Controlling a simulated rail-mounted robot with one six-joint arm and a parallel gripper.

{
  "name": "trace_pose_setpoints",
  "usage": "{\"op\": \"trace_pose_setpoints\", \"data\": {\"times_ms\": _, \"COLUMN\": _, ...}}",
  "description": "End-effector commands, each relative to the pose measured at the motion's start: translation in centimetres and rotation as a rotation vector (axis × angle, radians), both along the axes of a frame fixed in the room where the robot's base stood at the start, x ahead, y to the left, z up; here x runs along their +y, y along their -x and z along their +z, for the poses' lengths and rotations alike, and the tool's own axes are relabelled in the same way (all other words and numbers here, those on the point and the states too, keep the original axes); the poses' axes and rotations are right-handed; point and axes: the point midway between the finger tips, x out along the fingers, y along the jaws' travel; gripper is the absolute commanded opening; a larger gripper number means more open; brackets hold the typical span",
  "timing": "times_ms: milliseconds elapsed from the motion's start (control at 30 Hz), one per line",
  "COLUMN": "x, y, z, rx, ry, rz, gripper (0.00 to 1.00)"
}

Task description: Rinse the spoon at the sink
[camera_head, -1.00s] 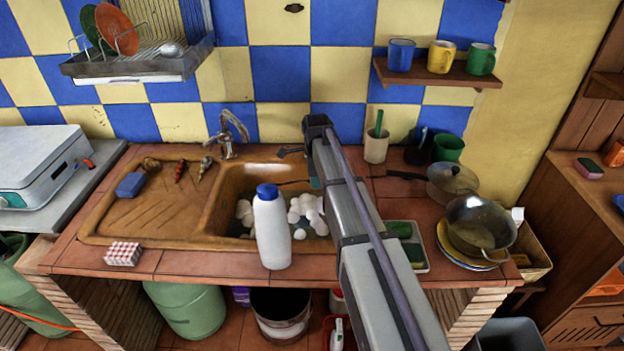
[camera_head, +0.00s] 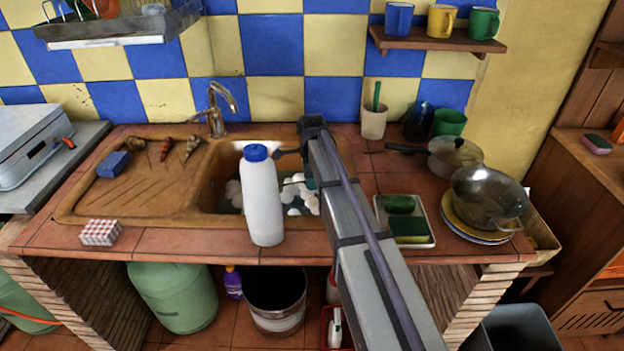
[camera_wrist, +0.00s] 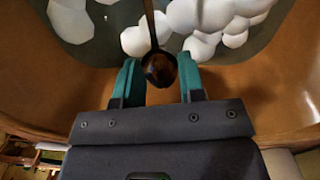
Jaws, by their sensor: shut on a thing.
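The spoon (camera_wrist: 160,67) shows in the wrist view, its dark bowl between my fingers and its handle running up over the sink. My gripper (camera_wrist: 160,75), with teal fingertips, is shut on the bowl end. In the head view my arm and the white bottle hide much of the basin, and I cannot make out the spoon clearly there. The metal faucet (camera_head: 217,105) stands behind the basin.
A white bottle with a blue cap (camera_head: 262,200) stands at the sink's front edge, left of my arm. A tray with green sponges (camera_head: 405,220) and a pot on plates (camera_head: 488,200) are to the right. A blue sponge (camera_head: 113,165) lies on the drainboard.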

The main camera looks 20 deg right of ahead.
Motion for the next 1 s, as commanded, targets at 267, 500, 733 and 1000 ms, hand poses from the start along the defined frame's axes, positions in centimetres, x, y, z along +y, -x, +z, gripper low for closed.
{"op": "trace_pose_setpoints", "data": {"times_ms": 267, "x": 0.0, "y": 0.0, "z": -4.4, "rx": 0.000, "ry": 0.000, "rz": 0.000, "gripper": 0.14}}
{"op": "trace_pose_setpoints", "data": {"times_ms": 500, "x": 0.0, "y": 0.0, "z": -7.5, "rx": 0.000, "ry": 0.000, "rz": 0.000, "gripper": 0.14}}
{"op": "trace_pose_setpoints", "data": {"times_ms": 733, "x": 0.0, "y": 0.0, "z": -9.8, "rx": 0.000, "ry": 0.000, "rz": 0.000, "gripper": 0.14}}
{"op": "trace_pose_setpoints", "data": {"times_ms": 1000, "x": 0.0, "y": 0.0, "z": -9.9, "rx": 0.000, "ry": 0.000, "rz": 0.000, "gripper": 0.14}}
